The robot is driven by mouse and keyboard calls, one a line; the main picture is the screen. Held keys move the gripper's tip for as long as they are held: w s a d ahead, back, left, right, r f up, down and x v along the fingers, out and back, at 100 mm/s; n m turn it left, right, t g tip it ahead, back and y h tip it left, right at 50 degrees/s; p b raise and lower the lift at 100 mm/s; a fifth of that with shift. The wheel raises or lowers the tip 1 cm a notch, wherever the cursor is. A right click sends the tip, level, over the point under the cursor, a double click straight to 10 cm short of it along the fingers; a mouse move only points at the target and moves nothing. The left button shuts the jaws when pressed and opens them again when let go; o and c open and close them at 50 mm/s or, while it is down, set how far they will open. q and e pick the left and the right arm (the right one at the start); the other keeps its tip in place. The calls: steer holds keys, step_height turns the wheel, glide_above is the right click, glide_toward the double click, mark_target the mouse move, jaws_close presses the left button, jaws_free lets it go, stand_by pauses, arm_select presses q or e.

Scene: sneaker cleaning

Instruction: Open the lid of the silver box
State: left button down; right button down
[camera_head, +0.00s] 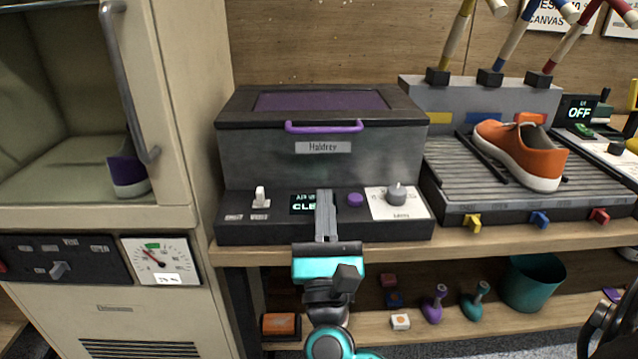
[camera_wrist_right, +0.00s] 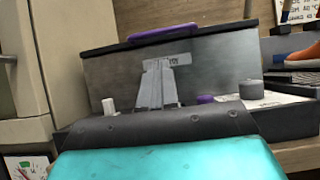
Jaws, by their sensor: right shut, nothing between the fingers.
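The silver box (camera_head: 264,163) is a grey metal unit labelled Haldrey on the wooden bench. Its dark lid (camera_head: 240,104) with a purple panel is down, and a purple handle (camera_head: 324,127) runs along the lid's front edge. The box and handle also show in the right wrist view (camera_wrist_right: 215,75). My right gripper (camera_head: 325,194) is shut and empty, in front of the box's control panel and below the handle, apart from the handle. Its fingers hide part of the small green display. In the right wrist view its fingers (camera_wrist_right: 158,62) point toward the label. My left gripper is not in view.
The control panel carries a white switch (camera_head: 260,198), a purple button (camera_head: 355,199) and a grey knob (camera_head: 396,193). A cream cabinet (camera_head: 185,110) stands close on the left. An orange sneaker (camera_head: 520,152) lies on a ribbed rack (camera_head: 460,178) at right. The space above the lid looks clear.

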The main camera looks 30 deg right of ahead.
steer(key=p+x, duration=0.1)
steer(key=x, duration=0.8)
steer(key=shift+w+r+p, duration=0.1)
steer(key=shift+p, duration=0.2)
steer(key=shift+r, duration=0.1)
